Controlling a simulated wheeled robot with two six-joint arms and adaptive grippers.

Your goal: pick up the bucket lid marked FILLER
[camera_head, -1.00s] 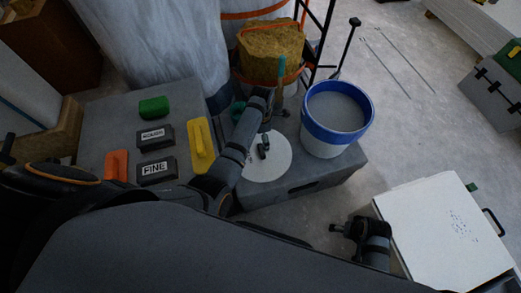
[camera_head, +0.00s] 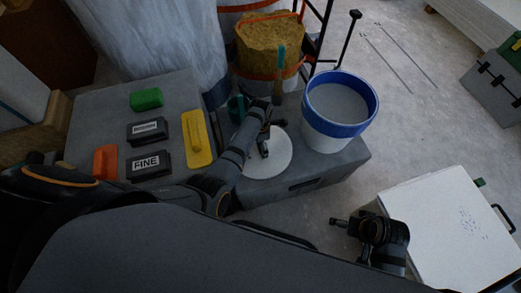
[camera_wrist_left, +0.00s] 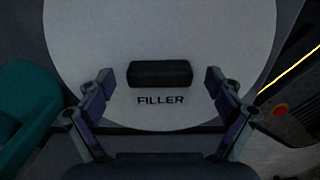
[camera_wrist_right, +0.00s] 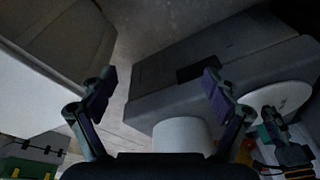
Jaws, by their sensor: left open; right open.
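The bucket lid marked FILLER (camera_head: 280,160) is a white disc lying on the grey platform beside the bucket. In the left wrist view the lid (camera_wrist_left: 90,40) fills most of the picture, with a dark bar handle (camera_wrist_left: 160,74) above the word FILLER. My left gripper (camera_head: 264,150) is over the lid. In the left wrist view its open fingers (camera_wrist_left: 160,88) stand on either side of the handle, with gaps at both ends. My right gripper (camera_head: 336,222) is open and empty, low in front of the platform. The lid also shows in the right wrist view (camera_wrist_right: 285,95).
A white bucket with a blue rim (camera_head: 335,128) stands right of the lid. Left are a yellow float (camera_head: 198,140), a green block (camera_head: 147,98), an orange tool (camera_head: 105,161) and dark blocks, one marked FINE (camera_head: 148,166). A white box (camera_head: 440,225) stands at right.

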